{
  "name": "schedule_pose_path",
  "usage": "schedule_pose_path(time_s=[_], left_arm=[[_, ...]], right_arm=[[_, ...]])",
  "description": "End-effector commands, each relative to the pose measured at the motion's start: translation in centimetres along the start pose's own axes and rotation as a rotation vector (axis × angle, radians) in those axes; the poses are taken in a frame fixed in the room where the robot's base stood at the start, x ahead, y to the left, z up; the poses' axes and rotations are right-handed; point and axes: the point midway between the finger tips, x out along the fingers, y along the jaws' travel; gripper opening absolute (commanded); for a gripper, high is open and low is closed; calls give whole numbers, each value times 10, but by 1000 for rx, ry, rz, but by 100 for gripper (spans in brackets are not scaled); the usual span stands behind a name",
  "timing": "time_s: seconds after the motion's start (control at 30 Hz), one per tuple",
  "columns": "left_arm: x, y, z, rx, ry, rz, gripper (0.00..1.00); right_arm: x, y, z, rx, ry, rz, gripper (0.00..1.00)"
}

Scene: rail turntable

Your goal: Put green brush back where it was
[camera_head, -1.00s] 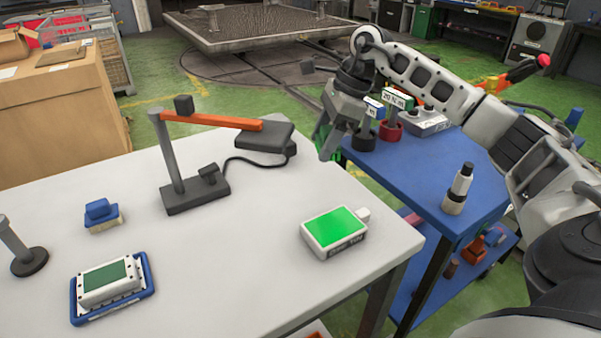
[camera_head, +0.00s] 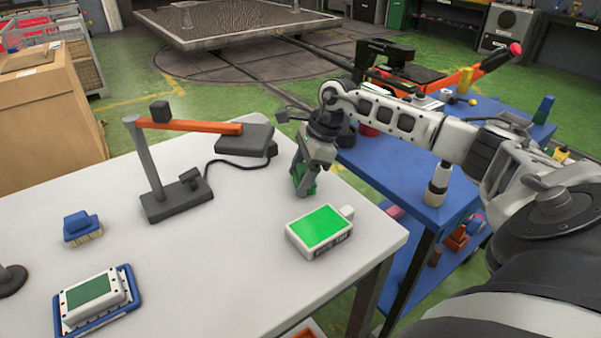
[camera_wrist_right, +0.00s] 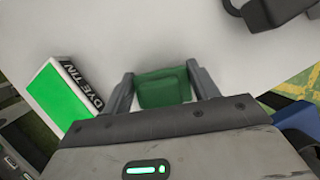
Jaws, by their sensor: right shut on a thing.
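The green brush (camera_head: 307,182) is between the fingers of my right gripper (camera_head: 303,181), over the right part of the white table. In the right wrist view the brush (camera_wrist_right: 163,88) shows as a green block, with a finger of the right gripper (camera_wrist_right: 164,92) on each side. I cannot tell whether its underside touches the table. A white dye tin with a green top (camera_head: 320,231) lies just in front of the gripper. My left gripper is not in view.
A blue brush (camera_head: 82,228) and a blue-edged tray with a white and green pad (camera_head: 96,299) sit at the left. A lamp-like stand with an orange arm (camera_head: 155,180) stands behind. A blue cart (camera_head: 390,178) is to the right; the table's front middle is clear.

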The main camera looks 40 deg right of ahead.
Motion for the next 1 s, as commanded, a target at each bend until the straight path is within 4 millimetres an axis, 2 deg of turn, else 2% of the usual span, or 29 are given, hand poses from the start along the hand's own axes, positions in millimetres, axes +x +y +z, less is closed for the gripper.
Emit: schedule_pose_path(time_s=[0.2, 0.23, 0.3, 0.57, 0.7, 0.87, 1.0], left_arm=[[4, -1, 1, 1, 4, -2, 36], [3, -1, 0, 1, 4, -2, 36], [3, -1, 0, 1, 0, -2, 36], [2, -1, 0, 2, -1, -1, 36], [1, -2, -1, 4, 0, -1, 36], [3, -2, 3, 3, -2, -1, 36], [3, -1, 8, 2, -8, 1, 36]], right_arm=[[3, 0, -1, 0, 0, 0, 38], [3, 0, -1, 0, 0, 0, 62], [2, 0, -1, 0, 0, 0, 81], [1, 0, -1, 0, 0, 0, 81], [-6, -1, 0, 0, -1, -3, 81], [-33, -1, -1, 1, 1, -5, 81], [-65, -1, 0, 0, 0, -5, 81]])
